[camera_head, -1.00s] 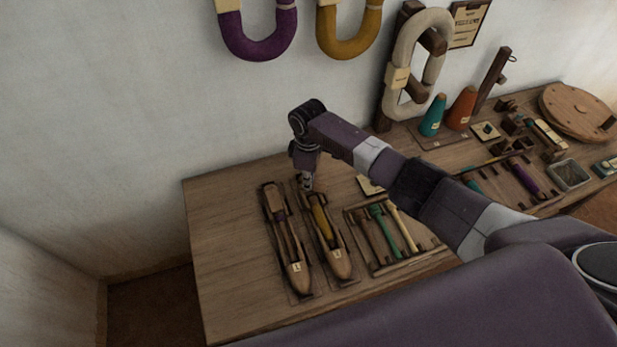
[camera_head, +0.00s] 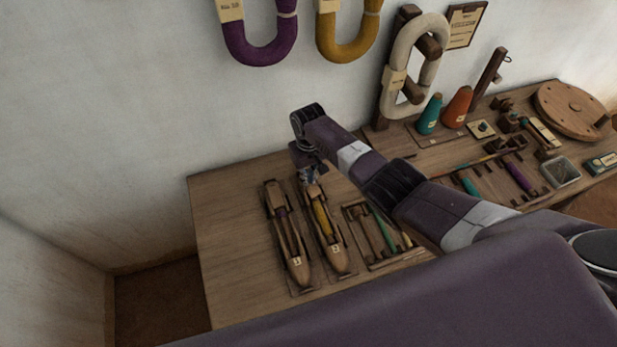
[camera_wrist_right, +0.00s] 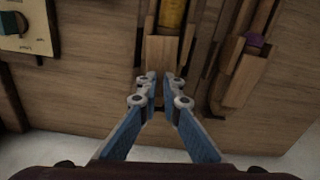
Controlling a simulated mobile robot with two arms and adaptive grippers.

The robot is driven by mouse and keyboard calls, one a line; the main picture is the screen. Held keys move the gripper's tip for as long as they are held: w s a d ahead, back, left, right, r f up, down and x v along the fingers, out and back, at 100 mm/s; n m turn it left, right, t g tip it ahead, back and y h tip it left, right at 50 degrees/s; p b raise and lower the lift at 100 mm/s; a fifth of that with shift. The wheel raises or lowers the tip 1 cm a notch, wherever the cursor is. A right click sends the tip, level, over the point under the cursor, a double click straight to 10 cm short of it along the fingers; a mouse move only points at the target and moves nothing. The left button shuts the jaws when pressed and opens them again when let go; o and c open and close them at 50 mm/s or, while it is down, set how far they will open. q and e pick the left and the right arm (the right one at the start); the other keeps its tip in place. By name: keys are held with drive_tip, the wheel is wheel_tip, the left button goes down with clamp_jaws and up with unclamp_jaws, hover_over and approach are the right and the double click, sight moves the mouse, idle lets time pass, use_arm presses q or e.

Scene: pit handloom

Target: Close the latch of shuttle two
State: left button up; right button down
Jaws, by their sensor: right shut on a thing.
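Shuttle two (camera_head: 341,255) is a long wooden boat shape with a yellow pirn (camera_head: 321,218) in its slot, second from the left on the table. Its yellow pirn also shows at the top of the right wrist view (camera_wrist_right: 172,14). The latch (camera_wrist_right: 161,52) is a pale wooden block at the shuttle's far end, below the pirn in that view. My right gripper (camera_head: 309,177) is over this far end. In the right wrist view its blue fingers (camera_wrist_right: 161,88) are closed in at the latch's end. The exact contact is partly hidden. My left gripper is out of view.
Another shuttle (camera_head: 296,262) lies close to the left. A tray of coloured pirns (camera_head: 363,229) is close to the right, partly behind my right arm. Teal (camera_head: 430,114) and orange (camera_head: 458,106) cones stand farther back. The table's left end is clear.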

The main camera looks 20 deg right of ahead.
drive_tip(key=shift+m, duration=0.6)
drive_tip(key=c, duration=2.4)
unclamp_jaws()
drive_tip(key=shift+r, duration=0.1)
wheel_tip(320, 180, up, 12)
